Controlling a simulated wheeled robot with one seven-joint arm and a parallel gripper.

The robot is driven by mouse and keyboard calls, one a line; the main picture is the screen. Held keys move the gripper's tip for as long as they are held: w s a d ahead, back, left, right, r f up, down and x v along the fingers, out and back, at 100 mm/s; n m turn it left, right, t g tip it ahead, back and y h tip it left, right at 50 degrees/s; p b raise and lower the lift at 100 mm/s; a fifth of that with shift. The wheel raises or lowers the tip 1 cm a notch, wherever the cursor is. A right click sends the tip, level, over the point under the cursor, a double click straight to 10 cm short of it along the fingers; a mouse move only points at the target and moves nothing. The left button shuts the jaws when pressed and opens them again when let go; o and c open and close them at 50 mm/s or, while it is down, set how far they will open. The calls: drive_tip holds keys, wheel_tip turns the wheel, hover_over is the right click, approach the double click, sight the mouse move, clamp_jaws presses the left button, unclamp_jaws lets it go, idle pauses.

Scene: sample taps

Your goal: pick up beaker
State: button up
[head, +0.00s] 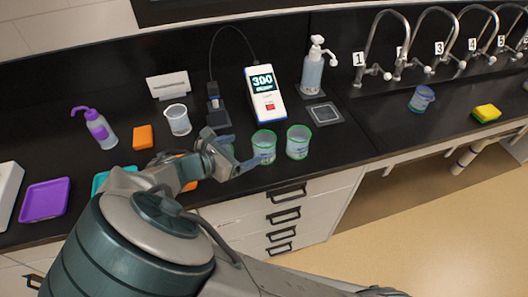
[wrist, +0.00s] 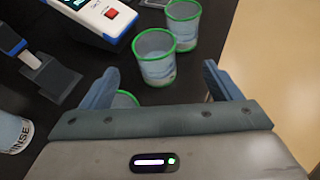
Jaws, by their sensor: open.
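Two clear beakers with green rims stand upright near the counter's front edge: a left one (head: 264,148) and a right one (head: 298,143). In the wrist view the left one (wrist: 155,60) is ahead, between the finger directions, and the right one (wrist: 183,25) stands behind it. A third green-rimmed beaker (wrist: 124,99) is mostly hidden by my gripper (wrist: 160,78). My gripper (head: 241,151) is open and empty, just left of the left beaker. A white-rimmed beaker (head: 178,121) stands farther left, and a blue-tinted one (head: 422,99) stands by the taps.
A device reading 300 (head: 264,94) stands behind the beakers, with a small dark stand (head: 217,112) to its left. A pump bottle (head: 312,72) and a dark square pad (head: 325,113) are behind right. A purple tray (head: 45,201) lies far left.

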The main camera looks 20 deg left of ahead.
drive_tip(key=p, duration=0.2)
approach(271, 136)
drive_tip(key=shift+n+t, duration=0.3)
drive_tip(key=x, duration=0.4)
drive_tip(key=shift+d+f, duration=0.2)
drive_tip(key=shift+d, duration=0.1)
drive_tip(key=shift+p+x, duration=0.45)
drive_tip(key=shift+x, duration=1.7)
drive_tip(key=shift+a+f, duration=0.1)
drive_tip(key=shift+f, duration=0.05)
drive_tip(key=shift+s, duration=0.1)
drive_tip(key=shift+c, duration=0.3)
drive_tip(key=c, duration=1)
drive_tip(key=shift+c, duration=0.3)
